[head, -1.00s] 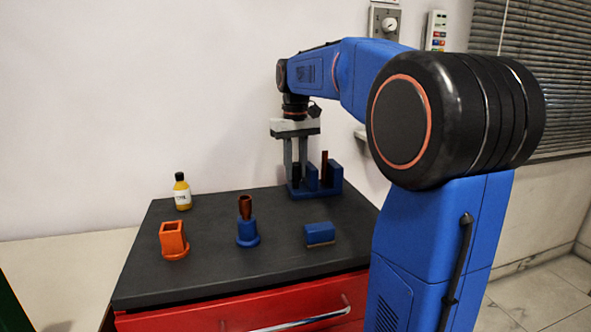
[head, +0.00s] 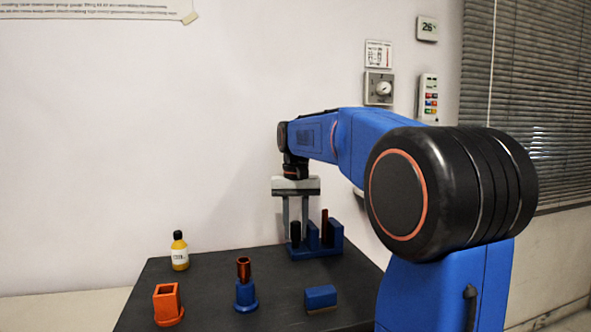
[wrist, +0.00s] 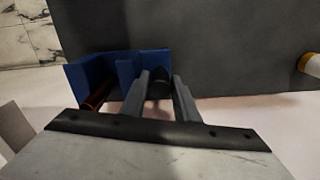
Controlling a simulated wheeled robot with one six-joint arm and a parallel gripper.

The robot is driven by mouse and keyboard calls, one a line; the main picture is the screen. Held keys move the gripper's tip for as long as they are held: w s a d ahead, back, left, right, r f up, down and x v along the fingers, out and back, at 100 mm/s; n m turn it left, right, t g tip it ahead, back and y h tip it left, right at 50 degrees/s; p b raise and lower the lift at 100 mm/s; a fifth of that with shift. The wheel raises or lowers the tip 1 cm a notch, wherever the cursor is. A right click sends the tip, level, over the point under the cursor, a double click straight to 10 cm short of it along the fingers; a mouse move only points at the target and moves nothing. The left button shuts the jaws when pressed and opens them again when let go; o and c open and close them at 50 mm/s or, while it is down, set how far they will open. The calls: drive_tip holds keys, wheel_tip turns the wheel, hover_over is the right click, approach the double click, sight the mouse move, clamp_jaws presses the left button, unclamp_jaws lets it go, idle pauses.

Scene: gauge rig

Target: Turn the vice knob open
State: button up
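The blue vice (head: 312,252) stands at the back right of the dark bench top, with upright blue blocks and a dark red-brown rod (head: 325,227) standing between them. Its black knob (head: 295,234) is at the left end. My gripper (head: 295,236) points down there, its two grey fingers apart on either side of the knob. In the wrist view the knob (wrist: 160,82) shows between the fingertips (wrist: 161,80), very close to both. I cannot tell whether the fingers touch it. The vice (wrist: 124,72) lies left of the fingers there.
On the bench (head: 215,285) stand a yellow bottle (head: 180,252), an orange square socket (head: 167,304), a blue stand (head: 246,296) with a copper tube (head: 243,268), and a blue block (head: 320,297). A wall is behind. A dial (head: 379,88) and other panels hang on it.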

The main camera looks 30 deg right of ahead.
drive_tip(key=shift+m, duration=0.5)
wheel_tip(320, 180, up, 17)
drive_tip(key=shift+r, duration=0.2)
idle(0.3)
